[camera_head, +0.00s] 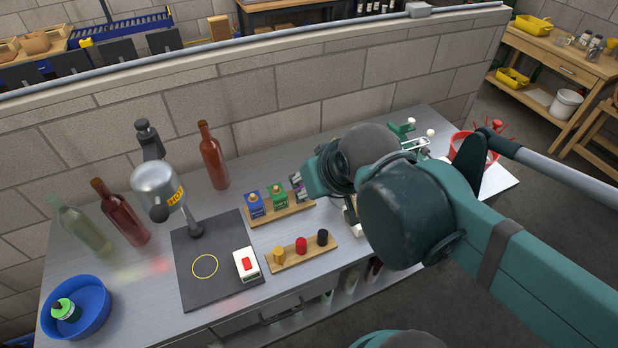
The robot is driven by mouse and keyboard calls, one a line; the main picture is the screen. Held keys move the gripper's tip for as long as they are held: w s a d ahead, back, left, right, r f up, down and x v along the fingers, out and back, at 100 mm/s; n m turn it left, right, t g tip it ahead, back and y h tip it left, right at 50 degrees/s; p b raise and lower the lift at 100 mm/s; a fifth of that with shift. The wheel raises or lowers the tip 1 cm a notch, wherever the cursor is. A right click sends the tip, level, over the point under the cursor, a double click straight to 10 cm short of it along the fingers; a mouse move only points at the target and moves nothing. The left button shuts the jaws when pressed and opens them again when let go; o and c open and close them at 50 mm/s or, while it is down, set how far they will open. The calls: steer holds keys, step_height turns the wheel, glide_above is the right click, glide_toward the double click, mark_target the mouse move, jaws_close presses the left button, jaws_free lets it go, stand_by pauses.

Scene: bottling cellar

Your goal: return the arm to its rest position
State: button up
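My teal arm (485,225) reaches in from the lower right, over the right half of the metal workbench (110,290). Its large dark joint (405,220) and the rounded links beyond it hang above the bench. I cannot make out my gripper or its fingers; the end of the arm is hidden behind its own links. Whether it holds anything does not show.
Bottles (212,155) stand at the back left, near a hot-marked device (160,187) on a dark plate (187,257). A wooden rack (283,217) holds boxes, another (290,261) coloured stoppers. A blue bowl (97,318) sits left, a red bucket (490,158) right.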

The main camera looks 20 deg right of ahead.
steer(key=shift+f, duration=0.1)
step_height(320, 180, down, 6)
steer(key=b, duration=0.6)
stand_by(1.0)
